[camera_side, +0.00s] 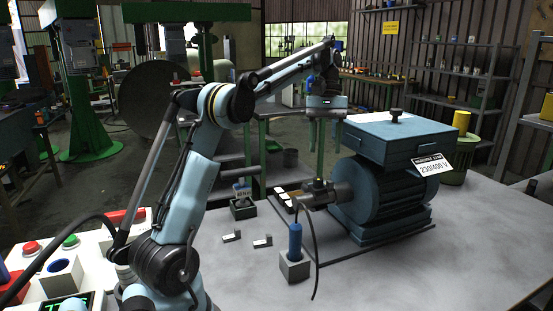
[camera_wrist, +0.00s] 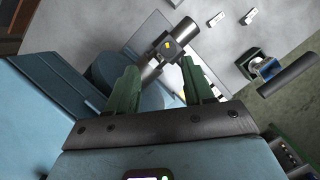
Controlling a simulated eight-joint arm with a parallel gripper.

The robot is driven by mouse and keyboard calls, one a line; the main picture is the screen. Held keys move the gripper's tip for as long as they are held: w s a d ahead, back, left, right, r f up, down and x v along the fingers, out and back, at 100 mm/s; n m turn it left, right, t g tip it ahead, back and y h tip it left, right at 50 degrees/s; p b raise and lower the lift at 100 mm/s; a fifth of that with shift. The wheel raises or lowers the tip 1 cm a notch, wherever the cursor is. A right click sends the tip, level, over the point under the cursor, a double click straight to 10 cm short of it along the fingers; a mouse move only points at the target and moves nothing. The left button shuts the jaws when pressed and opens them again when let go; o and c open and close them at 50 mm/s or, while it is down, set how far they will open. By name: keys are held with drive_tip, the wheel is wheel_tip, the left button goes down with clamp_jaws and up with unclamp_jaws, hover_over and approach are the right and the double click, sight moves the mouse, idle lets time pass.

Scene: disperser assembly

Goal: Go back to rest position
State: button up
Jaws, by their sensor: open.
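My gripper (camera_side: 328,147) hangs from the end of my raised arm, just left of the motor's top box in the side view. Its two green fingers point down. In the wrist view my gripper (camera_wrist: 159,68) has its fingers spread apart, with nothing held between them. The blue motor (camera_side: 385,190) stands on the grey table with its shaft end toward the left. The motor (camera_wrist: 55,95) also fills the left of the wrist view, and its grey shaft fitting (camera_wrist: 168,45) shows beyond the fingers. No marker of a rest position is visible.
A white block with a blue cylinder (camera_side: 295,240) stands in front of the motor, beside a hanging cable. Two small grey blocks (camera_side: 231,236) (camera_side: 263,241) and a small dark holder (camera_side: 243,207) lie left of it. A button panel (camera_side: 60,250) is at far left. The right front table is clear.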

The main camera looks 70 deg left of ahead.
drive_tip(key=s+d+f+m+t+y, duration=0.25)
drive_tip(key=d+m+t, duration=0.2)
drive_tip(key=d, duration=0.65)
drive_tip(key=s+d+f+m+t, duration=0.4)
drive_tip(key=s+d+f+m, duration=0.2)
drive_tip(key=d+f, duration=0.3)
drive_tip(key=shift+s+y, duration=0.35)
drive_tip(key=shift+s, duration=0.3)
drive_tip(key=shift+m+t, duration=0.25)
